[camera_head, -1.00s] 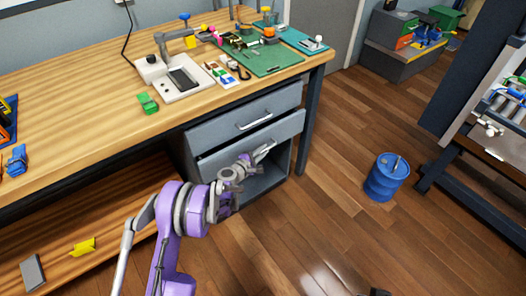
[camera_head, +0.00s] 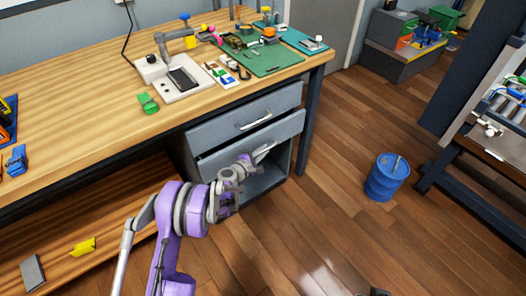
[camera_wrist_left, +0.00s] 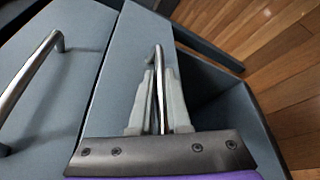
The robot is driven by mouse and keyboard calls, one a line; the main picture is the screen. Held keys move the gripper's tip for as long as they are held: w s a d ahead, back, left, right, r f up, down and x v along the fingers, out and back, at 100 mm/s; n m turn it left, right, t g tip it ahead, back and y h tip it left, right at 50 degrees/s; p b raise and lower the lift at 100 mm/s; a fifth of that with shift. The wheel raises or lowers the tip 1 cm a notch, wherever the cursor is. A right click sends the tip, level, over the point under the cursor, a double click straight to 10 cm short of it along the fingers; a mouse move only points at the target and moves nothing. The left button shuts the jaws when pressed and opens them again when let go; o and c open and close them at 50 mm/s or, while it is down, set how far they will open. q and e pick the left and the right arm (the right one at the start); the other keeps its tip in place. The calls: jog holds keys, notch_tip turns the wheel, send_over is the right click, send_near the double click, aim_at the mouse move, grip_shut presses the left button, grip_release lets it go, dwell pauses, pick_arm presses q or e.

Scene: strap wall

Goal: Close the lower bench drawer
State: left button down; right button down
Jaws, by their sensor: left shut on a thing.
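The lower bench drawer (camera_head: 286,132) is a grey front under the upper drawer (camera_head: 278,106) at the right end of the bench. In the left wrist view the lower drawer front (camera_wrist_left: 117,75) shows only a thin dark seam beside the upper drawer front (camera_wrist_left: 40,90); it looks flush or nearly so. My left gripper (camera_head: 264,152) is at the lower drawer's front. In the left wrist view my left gripper (camera_wrist_left: 158,78) is shut on the bar handle (camera_wrist_left: 158,54), with a finger on each side.
An open cabinet space (camera_head: 268,178) lies below the lower drawer. The bench leg (camera_head: 309,125) stands just right of it. A blue drum (camera_head: 386,178) stands on the floor farther right, with free wooden floor between. The low shelf (camera_head: 125,222) is at left.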

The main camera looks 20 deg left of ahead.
aim_at(253, 147)
pick_arm(q)
jog(key=w+a, duration=0.2)
jog(key=a, duration=0.1)
jog(key=shift+w+a+b, duration=0.1)
jog(key=shift+w+b, duration=0.15)
jog(key=shift+b, duration=0.1)
jog(key=shift+a, duration=0.15)
jog(key=c, duration=0.9)
grip_release()
jog(key=shift+w, duration=0.1)
jog(key=p+v, duration=0.1)
jog(key=v, duration=0.9)
jog(key=shift+s+r+p, duration=0.1)
jog(key=shift+s+p, duration=0.25)
jog(key=shift+s, duration=0.05)
